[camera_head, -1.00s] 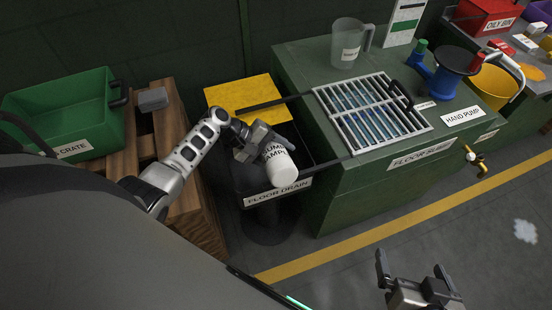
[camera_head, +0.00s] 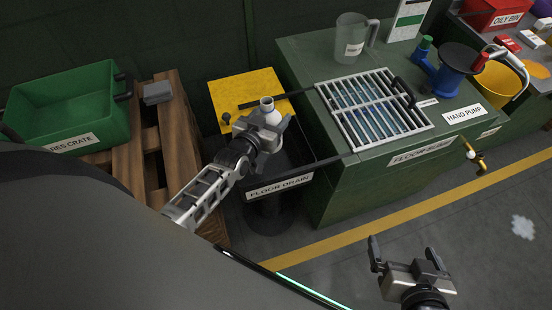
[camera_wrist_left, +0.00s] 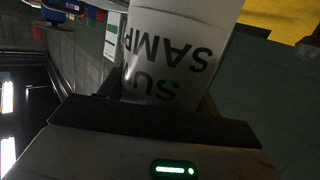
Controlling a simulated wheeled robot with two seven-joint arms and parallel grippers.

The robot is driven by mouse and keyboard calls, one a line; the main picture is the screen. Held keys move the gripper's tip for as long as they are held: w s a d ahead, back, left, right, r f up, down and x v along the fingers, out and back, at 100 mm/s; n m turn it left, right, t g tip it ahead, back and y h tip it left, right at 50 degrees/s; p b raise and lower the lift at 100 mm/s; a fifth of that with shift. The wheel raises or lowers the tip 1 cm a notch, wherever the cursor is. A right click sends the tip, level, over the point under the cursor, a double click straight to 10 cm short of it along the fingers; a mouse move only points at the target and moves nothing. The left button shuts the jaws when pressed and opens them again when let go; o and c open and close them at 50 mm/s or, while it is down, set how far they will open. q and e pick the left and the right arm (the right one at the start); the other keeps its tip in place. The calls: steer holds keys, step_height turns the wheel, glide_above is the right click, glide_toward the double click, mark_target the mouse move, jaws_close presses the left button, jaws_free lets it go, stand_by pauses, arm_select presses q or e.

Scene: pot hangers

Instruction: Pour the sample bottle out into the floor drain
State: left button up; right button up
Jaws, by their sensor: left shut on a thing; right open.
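The white sample bottle (camera_head: 270,115) is in my left gripper (camera_head: 262,130), which is shut on it. Its narrow neck points up in the head view, and the gripper hides most of its body. The left wrist view shows the bottle (camera_wrist_left: 180,50) close up with its black lettering upside down. The floor drain (camera_head: 280,187) is a dark, open-topped basin on a stand with a white label on its front. The bottle and my left gripper are over the basin. My right gripper (camera_head: 405,258) is open and empty at the lower right.
A yellow panel (camera_head: 240,92) lies behind the drain. The green sump cabinet (camera_head: 345,190) with a grate (camera_head: 372,108) and a clear jug (camera_head: 352,38) stands at its right. A wooden pallet (camera_head: 128,180) and green crate (camera_head: 70,110) are at left.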

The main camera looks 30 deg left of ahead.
mark_target(270, 101)
arm_select(q)
steer(key=shift+w+a+f, duration=0.1)
steer(key=shift+w+a, duration=0.05)
steer(key=shift+w, duration=0.05)
steer(key=shift+w+r+m+t, duration=0.1)
steer(key=shift+r+m+t, duration=0.2)
steer(key=shift+t, duration=0.1)
steer(key=shift+r, duration=0.1)
step_height(270, 101, up, 5)
steer(key=p, duration=0.5)
